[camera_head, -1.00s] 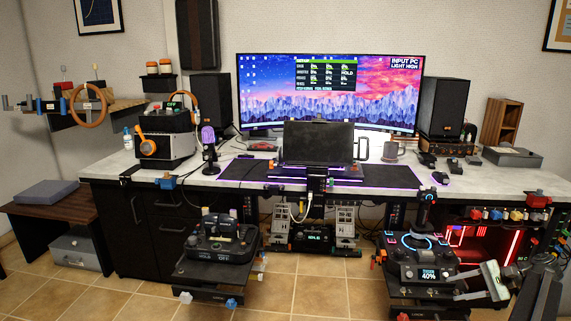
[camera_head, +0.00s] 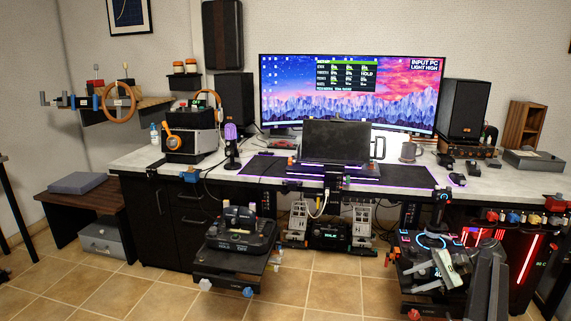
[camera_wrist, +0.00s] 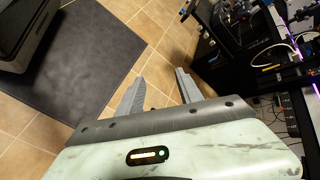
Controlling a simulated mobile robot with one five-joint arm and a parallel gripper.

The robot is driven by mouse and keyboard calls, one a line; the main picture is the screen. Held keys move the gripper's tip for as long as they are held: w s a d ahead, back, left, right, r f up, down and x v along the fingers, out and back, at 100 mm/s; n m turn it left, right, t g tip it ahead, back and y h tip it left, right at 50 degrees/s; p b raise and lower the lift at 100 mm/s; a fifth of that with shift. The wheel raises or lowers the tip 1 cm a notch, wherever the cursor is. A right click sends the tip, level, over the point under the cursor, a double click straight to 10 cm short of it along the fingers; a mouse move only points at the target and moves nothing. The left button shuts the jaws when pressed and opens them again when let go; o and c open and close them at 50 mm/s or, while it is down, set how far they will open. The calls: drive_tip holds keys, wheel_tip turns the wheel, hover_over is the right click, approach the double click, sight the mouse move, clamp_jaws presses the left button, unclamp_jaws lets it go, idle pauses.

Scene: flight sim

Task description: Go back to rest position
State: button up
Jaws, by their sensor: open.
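My gripper (camera_head: 433,270) shows in the head view at the lower right, in front of the control unit with the glowing blue ring (camera_head: 431,240). In the wrist view, the two grey fingers of my gripper (camera_wrist: 160,92) are spread apart with tiled floor between them. Nothing is between the fingers. My arm rises from the lower right edge of the head view and hides part of the control unit.
A desk (camera_head: 135,160) spans the view, with a monitor (camera_head: 350,90) and a laptop (camera_head: 335,140). A throttle unit (camera_head: 240,235) stands out on a low mount at the left. A dark mat (camera_wrist: 75,65) lies on the floor. Tiled floor (camera_head: 310,295) is clear between the mounts.

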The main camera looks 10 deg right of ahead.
drive_tip(key=w+a+f+n+g+h, duration=0.1)
drive_tip(key=w+a+f+n+g, duration=0.1)
drive_tip(key=a, duration=1.2)
drive_tip(key=w+a+f+n+g, duration=0.2)
drive_tip(key=a+n+g, duration=0.1)
drive_tip(key=a, duration=1.1)
drive_tip(key=s+a+f+n+g+h, duration=0.1)
drive_tip(key=s+a+f+n+h, duration=0.2)
drive_tip(key=a, duration=0.5)
drive_tip(key=s+a+f+n+h, duration=0.2)
drive_tip(key=s+a+h, duration=0.1)
drive_tip(key=s+a, duration=0.4)
drive_tip(key=d+n+t+h+p, duration=0.1)
drive_tip(key=d+n+h+p, duration=0.15)
drive_tip(key=d, duration=0.25)
wheel_tip(320, 180, up, 34)
drive_tip(key=p, duration=3.2)
drive_tip(key=shift+a+f+m+h, duration=0.2)
drive_tip(key=shift+f+m+h, duration=0.05)
drive_tip(key=shift+m+h, duration=0.1)
